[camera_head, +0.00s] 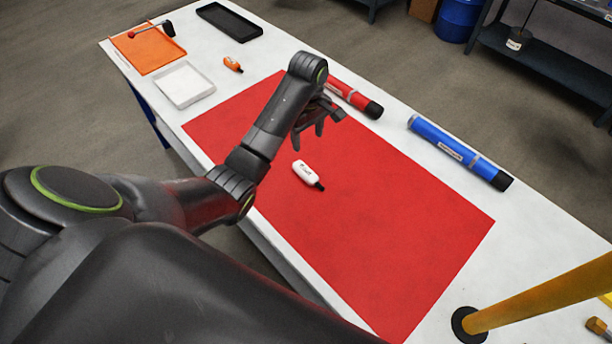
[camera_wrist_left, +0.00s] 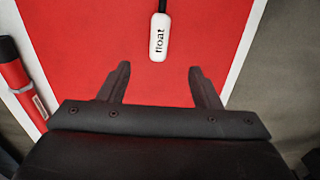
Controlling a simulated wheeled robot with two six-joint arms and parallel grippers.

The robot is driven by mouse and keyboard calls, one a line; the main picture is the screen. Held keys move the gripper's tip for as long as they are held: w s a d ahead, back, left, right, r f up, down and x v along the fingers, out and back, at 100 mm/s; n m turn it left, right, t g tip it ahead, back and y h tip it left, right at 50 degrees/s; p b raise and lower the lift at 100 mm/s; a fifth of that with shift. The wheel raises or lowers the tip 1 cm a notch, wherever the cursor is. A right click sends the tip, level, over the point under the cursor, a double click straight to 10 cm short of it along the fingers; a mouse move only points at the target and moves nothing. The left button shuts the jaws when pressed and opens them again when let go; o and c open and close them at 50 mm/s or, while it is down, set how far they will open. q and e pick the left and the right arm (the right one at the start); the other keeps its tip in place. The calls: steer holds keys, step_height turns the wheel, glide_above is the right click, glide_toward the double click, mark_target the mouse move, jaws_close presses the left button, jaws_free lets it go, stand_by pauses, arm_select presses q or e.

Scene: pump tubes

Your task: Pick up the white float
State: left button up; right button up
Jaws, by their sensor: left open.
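The white float (camera_head: 305,172), a small rounded body with dark lettering and a black tip, lies on the red mat (camera_head: 400,240) near its middle. In the left wrist view the white float (camera_wrist_left: 158,38) reads "float" and lies beyond the fingertips, roughly midway between them. My left gripper (camera_head: 312,130) is above the mat, behind the float in the head view, apart from it. It is open and empty; the left wrist view shows its two fingers (camera_wrist_left: 158,72) spread. My right gripper is in neither view.
A red tube (camera_head: 352,97) and a blue tube (camera_head: 455,151) lie along the far side. A yellow post (camera_head: 540,298) stands at the right.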

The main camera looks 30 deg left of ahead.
arm_select(q)
step_height(320, 180, down, 4)
steer(key=b, duration=0.3)
glide_above(306, 170)
steer(key=f, duration=0.3)
steer(key=f+p, duration=0.1)
steer(key=f, duration=0.1)
steer(key=shift+s+d+f, duration=0.2)
steer(key=shift+d, duration=0.15)
steer(key=shift+w+a+f+p, duration=0.1)
steer(key=shift+a+f+p, duration=0.1)
steer(key=shift+f, duration=1.35)
steer(key=shift+a+f+p, duration=0.1)
steer(key=shift+f+p, duration=0.05)
steer(key=shift+f, duration=1.4)
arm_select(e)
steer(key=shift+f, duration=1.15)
arm_select(q)
steer(key=c, duration=1.1)
steer(key=shift+r, duration=0.15)
